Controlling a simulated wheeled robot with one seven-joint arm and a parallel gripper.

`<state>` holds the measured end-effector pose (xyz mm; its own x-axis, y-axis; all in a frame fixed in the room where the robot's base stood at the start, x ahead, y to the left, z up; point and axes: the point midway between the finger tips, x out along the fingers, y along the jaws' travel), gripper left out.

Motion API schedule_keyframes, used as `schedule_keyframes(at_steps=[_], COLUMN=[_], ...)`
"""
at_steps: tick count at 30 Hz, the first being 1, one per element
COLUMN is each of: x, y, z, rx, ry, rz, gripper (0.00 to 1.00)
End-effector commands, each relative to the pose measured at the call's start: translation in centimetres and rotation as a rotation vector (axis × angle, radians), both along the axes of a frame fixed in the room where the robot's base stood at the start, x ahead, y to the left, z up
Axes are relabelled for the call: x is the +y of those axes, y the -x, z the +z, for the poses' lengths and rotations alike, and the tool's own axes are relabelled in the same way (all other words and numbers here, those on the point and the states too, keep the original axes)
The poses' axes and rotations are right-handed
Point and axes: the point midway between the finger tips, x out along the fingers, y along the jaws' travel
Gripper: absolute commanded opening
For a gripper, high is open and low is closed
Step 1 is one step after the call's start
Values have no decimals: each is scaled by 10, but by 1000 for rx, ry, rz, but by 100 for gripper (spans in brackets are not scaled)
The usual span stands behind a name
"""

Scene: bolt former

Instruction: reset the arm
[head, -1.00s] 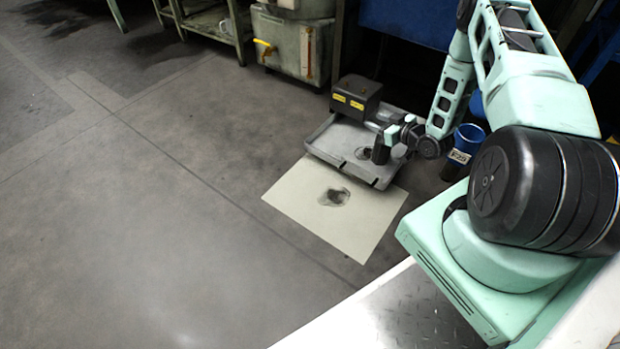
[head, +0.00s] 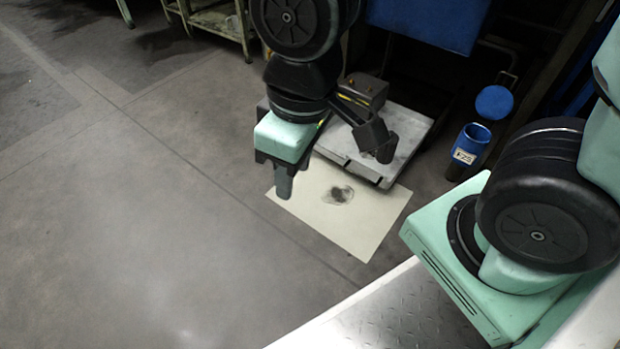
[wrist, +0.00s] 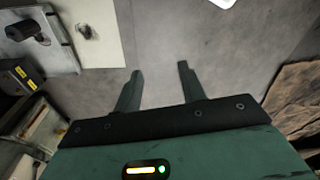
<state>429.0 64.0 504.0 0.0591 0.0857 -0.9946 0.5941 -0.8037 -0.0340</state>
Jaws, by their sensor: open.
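My gripper (head: 284,187) hangs in the air with its fingers pointing down, over the floor by the left edge of a pale mat (head: 372,220). In the wrist view its two fingers (wrist: 160,76) stand apart with only bare floor between them, so it is open and empty. My arm's wrist links hide part of the machine behind them in the head view.
A grey tray (head: 402,150) with a dark fitting (head: 371,134) stands behind the mat, which bears a dark stain. A blue labelled bin (head: 470,145) stands to its right. A brown crumpled sheet (wrist: 293,98) lies right in the wrist view. Floor at left is clear.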

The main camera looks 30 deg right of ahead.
Motion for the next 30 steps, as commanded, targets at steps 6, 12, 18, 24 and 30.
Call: schedule_keyframes(at_steps=[6, 12, 18, 24, 30], x=[-2, -2, -2, -2, -1], y=[41, 41, 40, 40, 39], z=[8, 8, 20, 65, 131], rx=[57, 58, 57, 57, 56], ry=[36, 36, 36, 36, 35], rz=[34, 33, 33, 33, 33], gripper=[41, 41, 41, 41, 41])
